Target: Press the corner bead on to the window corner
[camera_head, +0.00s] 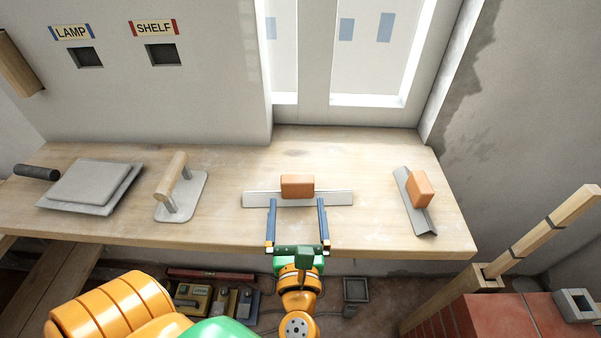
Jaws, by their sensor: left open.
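A grey, angled metal strip with an orange block on it, which looks like the corner bead (405,186), lies slanted at the right end of the wooden bench. A straight, pale flat strip (335,198) with an orange block (297,186) lies at mid-bench. My left gripper (297,202) is open, its two blue fingers pointing away from me. The tips are at the flat strip's front edge, one either side of the block and apart from it. The window recess has a left wall corner (271,118) behind the bench. My right gripper is not in view.
On the bench (350,230) stand a trowel with a wooden handle (176,172) and stacked grey plates (92,185); a dark roller (37,173) lies far left. Bricks (500,316) and a wooden post (545,232) stand at right. Bare bench lies between the two strips.

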